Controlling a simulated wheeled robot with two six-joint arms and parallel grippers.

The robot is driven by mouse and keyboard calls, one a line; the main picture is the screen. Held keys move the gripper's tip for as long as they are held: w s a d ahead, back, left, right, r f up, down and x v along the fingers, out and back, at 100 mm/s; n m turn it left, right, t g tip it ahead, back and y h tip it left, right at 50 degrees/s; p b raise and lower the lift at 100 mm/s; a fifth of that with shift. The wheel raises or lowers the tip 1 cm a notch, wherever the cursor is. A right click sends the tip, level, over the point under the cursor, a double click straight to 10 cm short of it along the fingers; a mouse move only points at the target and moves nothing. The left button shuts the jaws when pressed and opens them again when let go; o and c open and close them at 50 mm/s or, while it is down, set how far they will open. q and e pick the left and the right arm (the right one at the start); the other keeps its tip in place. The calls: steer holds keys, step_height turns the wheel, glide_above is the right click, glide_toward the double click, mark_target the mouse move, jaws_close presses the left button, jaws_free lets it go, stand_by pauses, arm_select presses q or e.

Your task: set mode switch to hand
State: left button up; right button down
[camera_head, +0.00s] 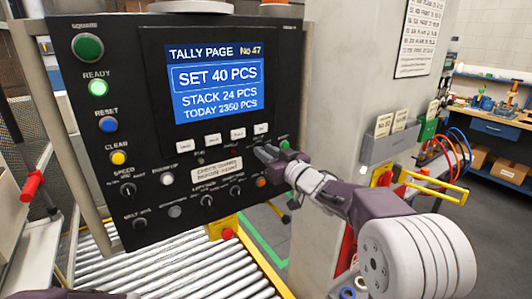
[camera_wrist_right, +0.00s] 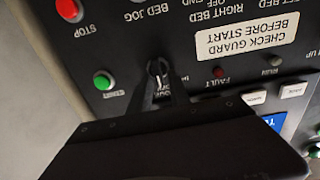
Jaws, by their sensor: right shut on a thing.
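The black control panel (camera_head: 120,215) stands in front of me with its lit screen. My right gripper (camera_head: 265,154) reaches in from the right to the panel's right side, just below the screen. In the right wrist view, which shows the panel upside down, my right gripper (camera_wrist_right: 158,78) is shut on a small dark rotary knob (camera_wrist_right: 157,67), which I take for the mode switch. The fingers cover part of the knob and its label, so its setting cannot be read. A green button (camera_wrist_right: 105,80) sits beside the knob; it also shows in the head view (camera_head: 284,144). My left gripper is not in view.
Other knobs and buttons lie close by, including a red stop button (camera_wrist_right: 69,9) and a label plate (camera_wrist_right: 247,35). A roller conveyor (camera_head: 180,275) runs below the panel. A grey post (camera_head: 335,110) stands to the right, with a yellow bracket (camera_head: 432,185) beyond it.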

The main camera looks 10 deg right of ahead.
steer(key=shift+n, duration=0.3)
steer(key=n+b, duration=0.1)
steer(key=n, duration=0.1)
steer(key=n+b, duration=0.2)
steer(key=n, duration=0.1)
steer(key=a+n+b, duration=0.1)
steer(key=n, duration=0.2)
steer(key=shift+s+f, duration=0.2)
steer(key=shift+f, duration=0.1)
steer(key=shift+n, duration=0.3)
steer(key=c, duration=1.5)
jaws_free()
steer(key=v, duration=0.9)
steer(key=shift+b, duration=0.3)
